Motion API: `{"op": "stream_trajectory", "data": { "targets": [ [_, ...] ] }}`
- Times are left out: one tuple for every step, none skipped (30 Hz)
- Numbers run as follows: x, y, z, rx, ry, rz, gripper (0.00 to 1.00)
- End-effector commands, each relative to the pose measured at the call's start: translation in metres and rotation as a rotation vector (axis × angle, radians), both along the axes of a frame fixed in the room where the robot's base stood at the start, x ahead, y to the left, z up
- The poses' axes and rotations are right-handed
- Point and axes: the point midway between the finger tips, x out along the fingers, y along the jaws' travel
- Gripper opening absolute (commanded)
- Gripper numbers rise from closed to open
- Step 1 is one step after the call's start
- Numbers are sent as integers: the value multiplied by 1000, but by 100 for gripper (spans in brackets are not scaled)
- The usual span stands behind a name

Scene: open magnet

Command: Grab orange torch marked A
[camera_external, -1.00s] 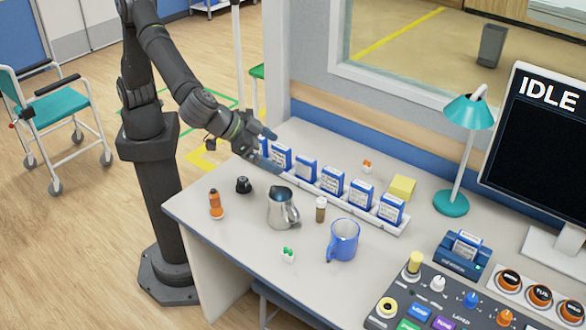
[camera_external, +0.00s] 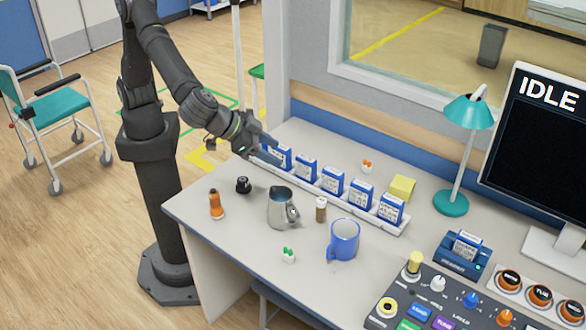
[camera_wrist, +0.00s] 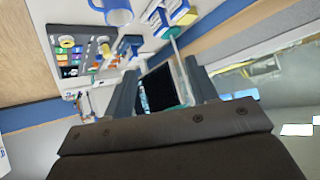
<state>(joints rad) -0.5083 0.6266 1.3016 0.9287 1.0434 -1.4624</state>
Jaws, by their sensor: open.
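My gripper (camera_external: 272,149) is open and empty, up and to the right of the torch, by the left end of a row of blue and white boxes. It is well apart from the torch. In the wrist view my gripper's fingers (camera_wrist: 160,88) are spread with nothing held, and the torch does not show there.
Near the torch are a black knob-like object (camera_external: 243,185) and a metal jug (camera_external: 281,208). A brown vial (camera_external: 321,209), a blue mug (camera_external: 343,240) and a white tray (camera_external: 374,223) with several boxes lie further right. The desk in front of the jug is mostly free.

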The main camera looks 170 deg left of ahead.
Motion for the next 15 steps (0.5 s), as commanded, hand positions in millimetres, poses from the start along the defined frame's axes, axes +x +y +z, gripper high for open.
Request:
{"op": "stream_trajectory", "data": {
  "targets": [
    [-1,-1,-1,-5,0,2,53],
    [-2,-2,-2,-13,-3,5,53],
    [-6,-5,-5,-31,-6,12,53],
    [-9,-8,-7,-49,-10,20,53],
    [-13,-12,-11,-74,-16,30,53],
    [-21,-19,-18,-116,-24,46,53],
    [-26,-26,-23,-155,-32,60,53],
    [-33,-34,-29,-196,-42,77,53],
    [-42,-46,-38,-257,-57,101,53],
    [-49,-55,-44,-305,-70,120,53],
    [-56,-65,-49,-353,-82,141,53],
    [-64,-79,-56,-416,-100,166,53],
    [-69,-89,-61,-462,-114,184,53],
    [-74,-99,-65,-506,-127,202,53],
    [-80,-112,-70,-561,-146,225,53]
  ]
}}
